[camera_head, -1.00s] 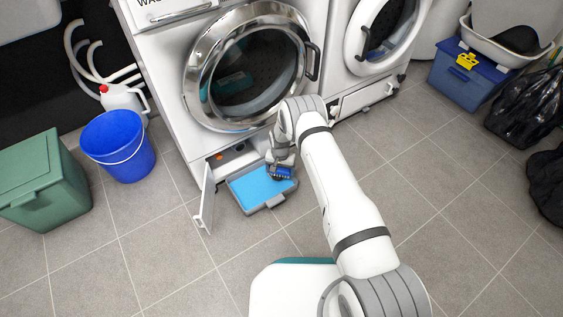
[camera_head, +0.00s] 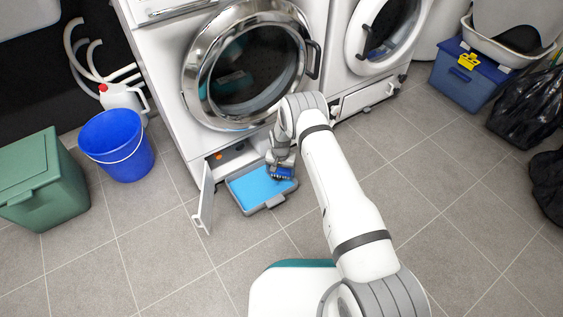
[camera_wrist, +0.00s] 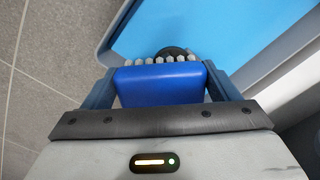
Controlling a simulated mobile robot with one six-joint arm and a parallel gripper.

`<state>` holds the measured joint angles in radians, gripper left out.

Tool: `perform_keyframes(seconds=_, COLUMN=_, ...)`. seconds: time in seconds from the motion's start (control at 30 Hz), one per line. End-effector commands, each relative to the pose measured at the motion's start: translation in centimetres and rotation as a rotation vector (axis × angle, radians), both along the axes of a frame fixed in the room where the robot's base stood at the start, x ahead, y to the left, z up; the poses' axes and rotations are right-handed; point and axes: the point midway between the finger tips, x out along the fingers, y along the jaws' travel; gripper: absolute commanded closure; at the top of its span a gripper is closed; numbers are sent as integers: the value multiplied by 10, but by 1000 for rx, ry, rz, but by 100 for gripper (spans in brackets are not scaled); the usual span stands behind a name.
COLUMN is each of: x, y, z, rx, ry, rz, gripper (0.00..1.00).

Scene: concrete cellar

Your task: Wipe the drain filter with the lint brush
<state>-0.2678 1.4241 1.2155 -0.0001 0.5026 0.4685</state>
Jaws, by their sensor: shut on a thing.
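My gripper (camera_head: 281,167) is shut on the lint brush (camera_head: 283,173), a blue block with pale bristles. The brush fills the space between the fingers in the wrist view (camera_wrist: 160,86), bristles facing away from the gripper. It is over the right part of a grey tray (camera_head: 250,208) with a bright blue inside. A dark round piece (camera_wrist: 174,51), perhaps the drain filter, shows just beyond the bristles, mostly hidden by the brush. I cannot tell whether the bristles touch it.
The tray lies before the washer's (camera_head: 170,110) low open compartment, whose small white flap (camera_head: 205,200) stands open at left. A blue bucket (camera_head: 117,150) and green bin (camera_head: 42,185) stand left. A blue box (camera_head: 465,75) and black bags are right. The front floor is clear.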

Motion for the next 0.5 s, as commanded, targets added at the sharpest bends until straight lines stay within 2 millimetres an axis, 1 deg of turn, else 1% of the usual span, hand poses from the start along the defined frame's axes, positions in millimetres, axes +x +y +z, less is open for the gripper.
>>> perform_keyframes(seconds=0.07, x=-2, y=-4, z=0, rx=0, ry=1, rz=0, gripper=40)
perform_keyframes(seconds=0.1, x=-1, y=-4, z=5, rx=0, ry=-1, rz=0, gripper=40)
perform_keyframes(seconds=0.13, x=-1, y=-5, z=7, rx=0, ry=-1, rz=-1, gripper=40)
perform_keyframes(seconds=0.2, x=0, y=-5, z=28, rx=0, ry=-3, rz=-2, gripper=40)
perform_keyframes(seconds=0.27, x=-1, y=-6, z=30, rx=0, ry=-1, rz=-2, gripper=40)
perform_keyframes(seconds=0.5, x=-1, y=-6, z=52, rx=0, ry=-1, rz=-3, gripper=40)
